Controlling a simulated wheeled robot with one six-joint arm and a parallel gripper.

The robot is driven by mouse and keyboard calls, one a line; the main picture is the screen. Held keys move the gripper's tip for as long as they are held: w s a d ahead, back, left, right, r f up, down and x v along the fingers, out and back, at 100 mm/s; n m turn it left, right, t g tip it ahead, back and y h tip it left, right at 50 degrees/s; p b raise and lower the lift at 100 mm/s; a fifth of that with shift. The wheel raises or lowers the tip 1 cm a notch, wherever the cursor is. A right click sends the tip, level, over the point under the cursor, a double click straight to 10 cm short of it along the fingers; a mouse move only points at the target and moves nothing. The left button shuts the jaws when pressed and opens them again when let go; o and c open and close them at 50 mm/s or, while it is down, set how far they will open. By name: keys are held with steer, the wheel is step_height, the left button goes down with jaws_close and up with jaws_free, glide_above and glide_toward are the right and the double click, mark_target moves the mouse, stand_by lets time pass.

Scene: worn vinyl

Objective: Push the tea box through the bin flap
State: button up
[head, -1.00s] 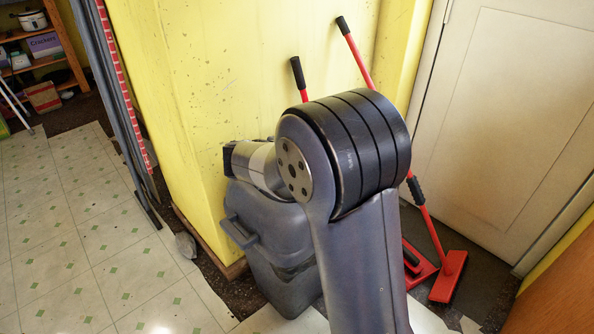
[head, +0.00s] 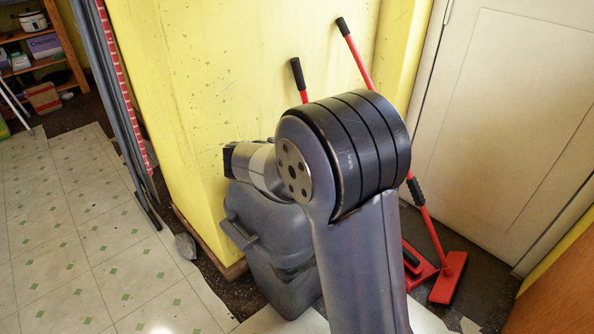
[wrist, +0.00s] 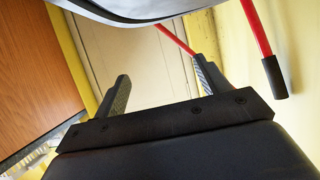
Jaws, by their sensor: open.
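The grey bin (head: 275,235) stands on the floor against the yellow wall, with a handle on its left side. My arm covers much of its top and right side, so I cannot make out the flap. My gripper (wrist: 161,72) is open in the wrist view, with nothing between its two fingers but the pale door behind. The gripper is hidden in the head view. I cannot identify the tea box in either view. A grey, pale-edged shape crosses the top of the wrist view; I cannot tell what it is.
Red-handled tools (head: 429,225) lean by the wall right of the bin, near the pale door (head: 510,120). Grey hanging strips (head: 118,110) edge the wall at left. A shelf (head: 60,40) with goods stands far left. Tiled floor (head: 75,240) at left is mostly clear.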

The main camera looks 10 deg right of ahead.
steer(key=shift+r, duration=0.1)
step_height(320, 180, up, 10)
steer(key=p, duration=0.2)
steer(key=shift+p, duration=0.4)
stand_by(0.4)
steer(key=shift+f, duration=0.25)
step_height(320, 180, down, 9)
steer(key=b, duration=0.2)
steer(key=shift+r+b, duration=0.1)
steer(key=shift+b, duration=0.2)
